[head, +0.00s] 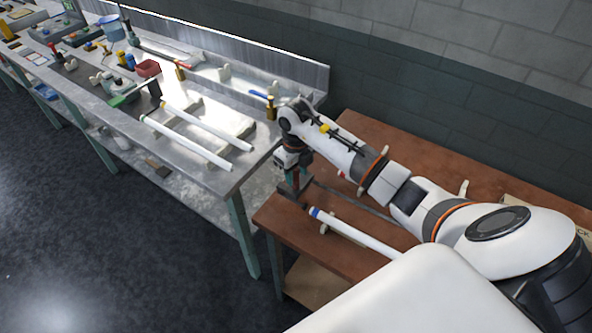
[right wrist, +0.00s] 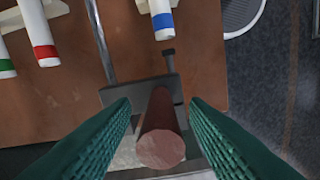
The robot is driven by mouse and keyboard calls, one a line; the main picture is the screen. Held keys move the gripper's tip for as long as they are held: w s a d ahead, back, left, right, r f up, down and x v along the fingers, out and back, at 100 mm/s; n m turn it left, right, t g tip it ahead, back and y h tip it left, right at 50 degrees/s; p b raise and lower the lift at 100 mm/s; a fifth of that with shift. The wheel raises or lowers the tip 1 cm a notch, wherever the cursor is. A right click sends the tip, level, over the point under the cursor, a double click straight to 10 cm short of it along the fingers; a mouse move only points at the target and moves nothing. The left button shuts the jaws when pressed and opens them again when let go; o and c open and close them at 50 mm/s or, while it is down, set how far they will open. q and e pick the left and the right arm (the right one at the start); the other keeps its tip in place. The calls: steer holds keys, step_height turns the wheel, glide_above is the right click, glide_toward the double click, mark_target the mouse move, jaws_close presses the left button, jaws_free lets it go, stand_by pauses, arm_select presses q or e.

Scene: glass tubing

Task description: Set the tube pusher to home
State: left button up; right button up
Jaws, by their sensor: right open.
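The tube pusher shows in the right wrist view as a dark grey plate with a reddish-brown round handle (right wrist: 161,140) and a thin dark plunger. The plunger points at the end of a white tube with a blue band (right wrist: 162,18); a small gap appears between them. My right gripper (right wrist: 160,104) is open, with its green fingers on either side of the handle and a gap visible on both sides. In the head view my right gripper (head: 293,182) is over the near left end of the brown table, partly hiding the pusher. My left gripper is not in view.
The blue-banded tube (head: 355,234) lies along the brown table (head: 395,148) beside a metal rail (right wrist: 92,20). Tubes with red (right wrist: 44,50) and green bands lie nearby. A metal bench (head: 215,178) with white tubes and tools stands to the left. A wall is behind.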

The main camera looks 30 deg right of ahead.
steer(key=shift+f, duration=0.8)
jaws_close()
steer(key=shift+d, duration=0.15)
